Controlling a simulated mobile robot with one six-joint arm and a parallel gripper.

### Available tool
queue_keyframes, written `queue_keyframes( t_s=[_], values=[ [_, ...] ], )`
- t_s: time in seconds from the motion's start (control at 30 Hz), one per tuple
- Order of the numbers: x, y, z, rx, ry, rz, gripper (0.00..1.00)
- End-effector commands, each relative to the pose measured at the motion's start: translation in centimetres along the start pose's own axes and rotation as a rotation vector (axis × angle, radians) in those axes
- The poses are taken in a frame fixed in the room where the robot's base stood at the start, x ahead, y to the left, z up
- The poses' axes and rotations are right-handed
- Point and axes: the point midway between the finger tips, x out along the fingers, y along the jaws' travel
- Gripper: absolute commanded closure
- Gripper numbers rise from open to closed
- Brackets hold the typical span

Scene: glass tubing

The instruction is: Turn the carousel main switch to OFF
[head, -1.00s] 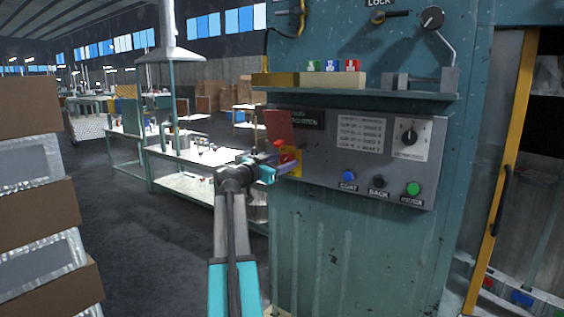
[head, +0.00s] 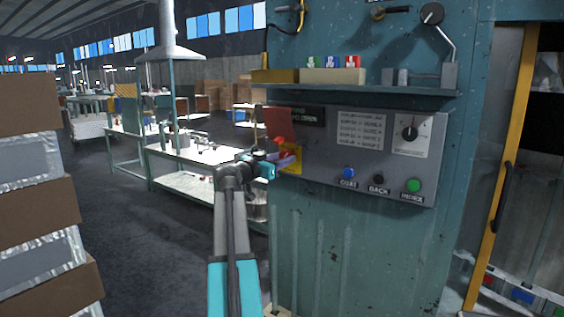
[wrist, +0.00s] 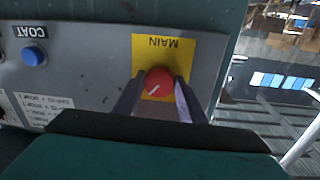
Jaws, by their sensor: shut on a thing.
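The main switch is a red round knob (wrist: 158,77) with a white pointer mark, set on a yellow plate (wrist: 176,52) lettered MAIN, which reads upside down in the wrist view. The pointer lies diagonally in that view; no OFF mark is legible. My gripper (wrist: 159,84) is shut on the knob, one finger on each side of it. In the head view my gripper (head: 284,163) reaches the left end of the grey control panel (head: 318,163), partly hiding the yellow plate (head: 294,166) and the knob.
A raised red flap (head: 279,121) stands just above the switch. Blue (head: 348,173), black (head: 377,179) and green (head: 413,185) buttons and a black dial (head: 409,133) are farther right. A shelf (head: 350,91) overhangs the panel. Stacked boxes (head: 40,205) stand at far left.

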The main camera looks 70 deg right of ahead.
Motion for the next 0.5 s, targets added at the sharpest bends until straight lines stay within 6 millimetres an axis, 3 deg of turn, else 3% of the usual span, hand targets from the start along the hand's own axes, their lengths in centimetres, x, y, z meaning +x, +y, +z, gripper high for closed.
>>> queue_keyframes(
  t_s=[0.5],
  values=[
    [-0.02,0.08,0.30,-0.373,0.022,-0.003,0.85]
  ],
)
